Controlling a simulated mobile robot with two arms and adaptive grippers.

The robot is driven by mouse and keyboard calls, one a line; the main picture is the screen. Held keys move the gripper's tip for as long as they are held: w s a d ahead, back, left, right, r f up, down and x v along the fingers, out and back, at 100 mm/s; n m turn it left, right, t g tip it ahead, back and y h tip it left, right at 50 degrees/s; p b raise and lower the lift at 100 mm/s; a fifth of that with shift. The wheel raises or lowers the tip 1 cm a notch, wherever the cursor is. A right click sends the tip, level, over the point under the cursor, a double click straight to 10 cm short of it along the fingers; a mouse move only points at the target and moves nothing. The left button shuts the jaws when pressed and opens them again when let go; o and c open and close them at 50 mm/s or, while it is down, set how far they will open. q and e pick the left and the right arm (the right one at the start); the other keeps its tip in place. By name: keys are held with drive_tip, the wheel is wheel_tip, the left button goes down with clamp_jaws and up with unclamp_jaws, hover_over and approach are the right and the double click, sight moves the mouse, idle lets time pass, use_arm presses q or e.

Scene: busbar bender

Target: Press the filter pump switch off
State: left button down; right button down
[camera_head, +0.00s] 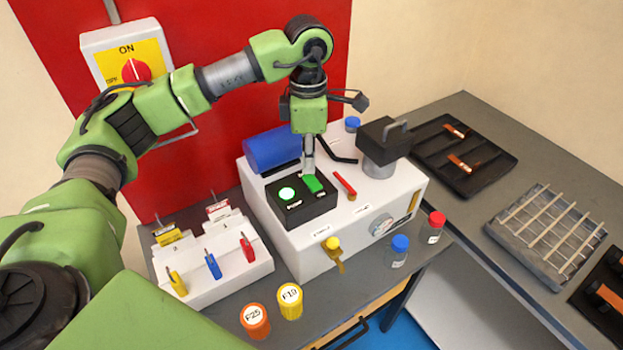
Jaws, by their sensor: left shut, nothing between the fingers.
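The switch box (302,205) is a black block on top of the white machine. It carries a lit round green lamp (286,194) on the left and a green rocker switch (314,184) on the right. My left gripper (309,172) points down with its fingers shut and empty. Its tips are at the far edge of the green rocker and hide a little of it; I cannot tell if they touch it. My right gripper is not in view.
Beside the switch box are a red lever (345,186), a black-capped cylinder (382,158) and a blue cylinder (273,150). A rack of coloured tags (212,262) stands left. Orange and yellow jars (289,301) stand in front. Trays (465,155) lie on the right bench.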

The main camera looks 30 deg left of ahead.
sight(309, 177)
use_arm(q)
drive_tip(key=shift+f+b, duration=0.4)
drive_tip(key=shift+f, duration=0.15)
drive_tip(key=shift+f+b, duration=0.35)
drive_tip(key=shift+f, duration=0.1)
drive_tip(key=shift+r, duration=0.1)
idle(0.3)
drive_tip(key=shift+r+p, duration=2.1)
drive_tip(key=shift+r, duration=1.35)
drive_tip(key=shift+f, duration=0.1)
